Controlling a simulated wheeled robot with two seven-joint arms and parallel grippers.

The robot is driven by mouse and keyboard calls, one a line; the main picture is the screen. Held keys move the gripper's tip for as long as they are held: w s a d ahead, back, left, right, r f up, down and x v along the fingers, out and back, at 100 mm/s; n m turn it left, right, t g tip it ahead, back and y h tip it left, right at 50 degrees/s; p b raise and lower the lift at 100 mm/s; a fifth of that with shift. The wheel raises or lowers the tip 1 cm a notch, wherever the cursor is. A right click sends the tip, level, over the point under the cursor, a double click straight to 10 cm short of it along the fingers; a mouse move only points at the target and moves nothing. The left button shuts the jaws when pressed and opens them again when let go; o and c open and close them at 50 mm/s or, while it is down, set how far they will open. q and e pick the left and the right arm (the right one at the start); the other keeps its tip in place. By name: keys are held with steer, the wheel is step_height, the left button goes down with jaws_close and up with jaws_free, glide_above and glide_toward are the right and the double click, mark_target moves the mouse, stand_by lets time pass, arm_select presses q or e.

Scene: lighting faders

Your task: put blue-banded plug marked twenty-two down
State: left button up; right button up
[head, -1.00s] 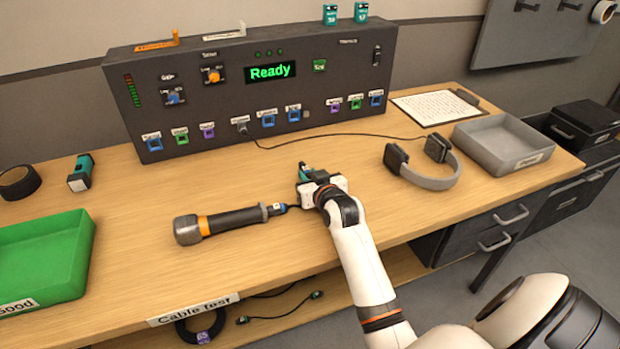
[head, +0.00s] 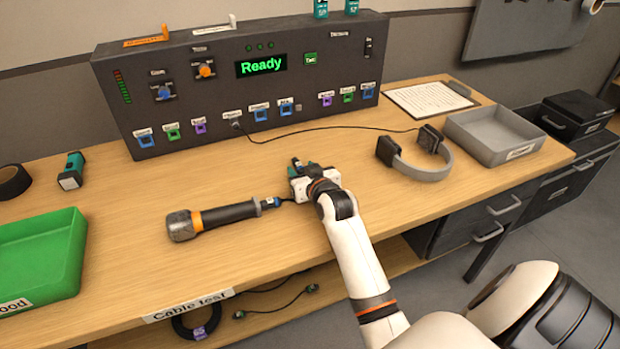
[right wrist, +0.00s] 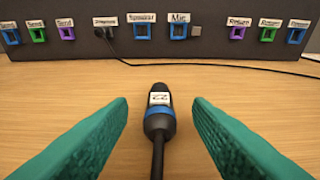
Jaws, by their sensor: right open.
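The blue-banded plug (right wrist: 159,118) is black with a white label, whose marking is upside down and looks like 22. In the right wrist view it points away from me toward the panel, with its black cable running back toward me. It appears to lie on the table. My right gripper (right wrist: 160,125) is open, with one teal finger on each side of the plug and a gap to both. In the head view the right gripper (head: 300,168) is low over the table and the plug is mostly hidden by it. My left gripper is not in view.
A microphone (head: 222,216) with a connector at its end lies left of the gripper. Behind stands the dark panel (head: 225,110) with coloured sockets and a "Ready" display. Headphones (head: 425,165) and a grey tray (head: 500,150) are to the right; a green tray (head: 65,265) is at left.

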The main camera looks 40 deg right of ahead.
steer(key=v, duration=1.2)
steer(key=shift+s+p, duration=0.1)
steer(key=shift+p, duration=0.25)
